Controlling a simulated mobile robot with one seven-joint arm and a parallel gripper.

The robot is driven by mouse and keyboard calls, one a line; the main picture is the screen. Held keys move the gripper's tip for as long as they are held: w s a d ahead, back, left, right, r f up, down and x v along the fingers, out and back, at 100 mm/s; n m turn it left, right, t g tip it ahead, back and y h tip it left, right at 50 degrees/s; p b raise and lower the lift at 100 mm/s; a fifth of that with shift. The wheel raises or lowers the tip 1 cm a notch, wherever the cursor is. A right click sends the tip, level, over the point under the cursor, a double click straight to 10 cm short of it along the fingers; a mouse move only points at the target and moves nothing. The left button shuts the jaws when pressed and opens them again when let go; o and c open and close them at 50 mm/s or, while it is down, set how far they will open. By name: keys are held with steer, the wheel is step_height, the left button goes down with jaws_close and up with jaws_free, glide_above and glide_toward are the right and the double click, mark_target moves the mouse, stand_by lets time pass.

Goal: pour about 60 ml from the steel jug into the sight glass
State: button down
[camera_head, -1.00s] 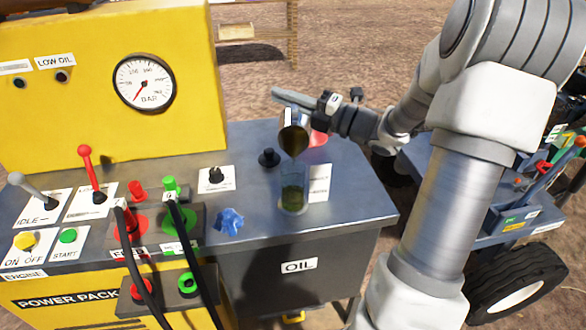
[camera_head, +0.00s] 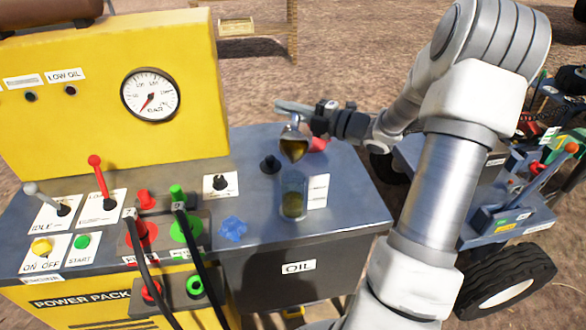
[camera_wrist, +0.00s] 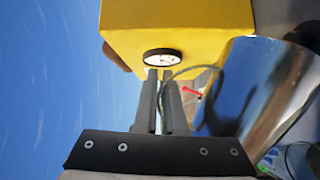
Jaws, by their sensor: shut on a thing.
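The steel jug (camera_head: 293,146) is held tipped above the sight glass, its mouth toward the camera and its spout pointing down. Dark amber oil shows inside its mouth. The sight glass (camera_head: 293,196) stands upright on the grey oil tank top, below the spout, with dark oil in its lower part. No clear stream shows between them. My gripper (camera_head: 314,122) is shut on the jug's handle, right of the jug. In the wrist view the fingers (camera_wrist: 166,103) are close together at the thin handle, beside the shiny jug body (camera_wrist: 262,95).
A white label card (camera_head: 318,190) stands right of the glass. A red thing (camera_head: 318,145) lies partly hidden behind the jug. The yellow power pack (camera_head: 110,90) rises at left.

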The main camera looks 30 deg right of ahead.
stand_by(0.9)
steer(key=shift+w+d+f+m+g+h+p, duration=0.4)
steer(key=shift+w+f+m+p, duration=0.3)
steer(key=shift+m+p, duration=0.45)
steer(key=shift+d, duration=0.1)
steer(key=shift+w+r+p, duration=0.1)
steer(key=shift+p, duration=0.4)
